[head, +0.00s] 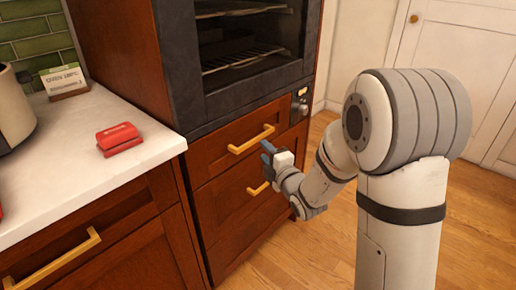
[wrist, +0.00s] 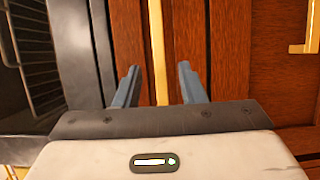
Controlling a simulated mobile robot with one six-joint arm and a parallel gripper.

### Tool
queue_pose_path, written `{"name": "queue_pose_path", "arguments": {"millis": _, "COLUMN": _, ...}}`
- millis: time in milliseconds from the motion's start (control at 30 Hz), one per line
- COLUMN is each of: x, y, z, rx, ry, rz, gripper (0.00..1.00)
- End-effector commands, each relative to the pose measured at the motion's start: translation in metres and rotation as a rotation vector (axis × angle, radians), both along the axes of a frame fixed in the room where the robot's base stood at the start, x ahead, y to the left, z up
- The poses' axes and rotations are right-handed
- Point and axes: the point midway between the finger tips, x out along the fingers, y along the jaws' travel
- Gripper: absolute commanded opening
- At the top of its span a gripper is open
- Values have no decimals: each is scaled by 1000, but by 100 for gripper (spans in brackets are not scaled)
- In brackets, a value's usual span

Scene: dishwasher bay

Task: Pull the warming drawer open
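The upper wooden drawer (head: 215,160) sits directly under the oven and looks closed; I take it for the warming drawer. It has a brass bar handle (head: 251,140). My gripper (head: 268,150) is in front of this drawer, by the right end of the handle in the head view. In the wrist view, my gripper (wrist: 159,82) has its two blue-grey fingers apart, and the handle (wrist: 159,45) runs between them in the picture. A gap shows on both sides of the handle. How deep the handle sits between the fingers I cannot tell.
A lower drawer (head: 230,207) with its own brass handle (head: 258,188) is below. The oven (head: 245,50) is above, with a small control panel (head: 300,103) at its lower right. A white counter (head: 80,165) holds a red object (head: 119,139). Wooden floor (head: 300,255) is clear in front.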

Motion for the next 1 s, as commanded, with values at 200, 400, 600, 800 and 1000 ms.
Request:
{"name": "queue_pose_path", "arguments": {"millis": 200, "x": 28, "y": 17, "z": 1, "rx": 1, "ry": -3, "rz": 1, "gripper": 36}}
{"name": "queue_pose_path", "arguments": {"millis": 400, "x": 53, "y": 30, "z": 1, "rx": 2, "ry": -1, "rz": -1, "gripper": 36}}
{"name": "queue_pose_path", "arguments": {"millis": 600, "x": 64, "y": 35, "z": 1, "rx": 2, "ry": -1, "rz": -2, "gripper": 36}}
{"name": "queue_pose_path", "arguments": {"millis": 800, "x": 64, "y": 35, "z": 1, "rx": 1, "ry": 0, "rz": -3, "gripper": 36}}
{"name": "queue_pose_path", "arguments": {"millis": 1000, "x": 64, "y": 35, "z": 1, "rx": 1, "ry": 0, "rz": -3, "gripper": 22}}
